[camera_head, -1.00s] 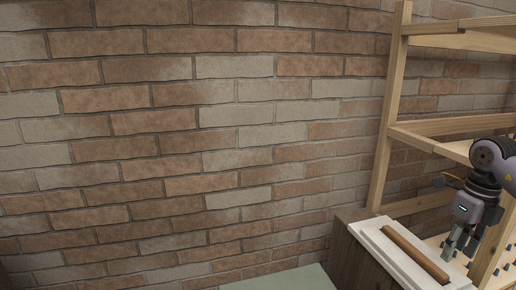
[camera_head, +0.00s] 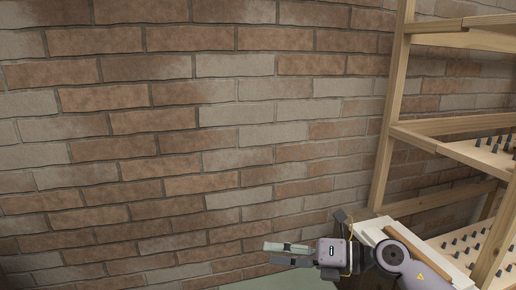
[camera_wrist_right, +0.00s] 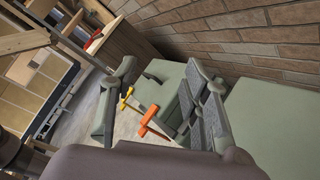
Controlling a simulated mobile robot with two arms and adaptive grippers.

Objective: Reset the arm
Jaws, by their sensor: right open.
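My right gripper (camera_head: 268,254) is low in the head view, right of centre, with its fingers pointing left in front of the brick wall. The fingers are apart and nothing shows between them in that view. In the right wrist view the gripper (camera_wrist_right: 158,90) also shows open, with its fingers on both sides of the picture. Its forearm covers part of a white-topped box (camera_head: 368,230) and of the wooden bar (camera_head: 408,239) lying on it. My left gripper is in neither view.
A wooden shelf rack (camera_head: 388,120) with rows of small dark pegs stands at the right. A brick wall (camera_head: 150,120) fills the back. A green surface (camera_head: 262,284) lies below the gripper. In the wrist view, a yellow-handled thing (camera_wrist_right: 126,98) and an orange-handled thing (camera_wrist_right: 150,120) appear beyond the fingers.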

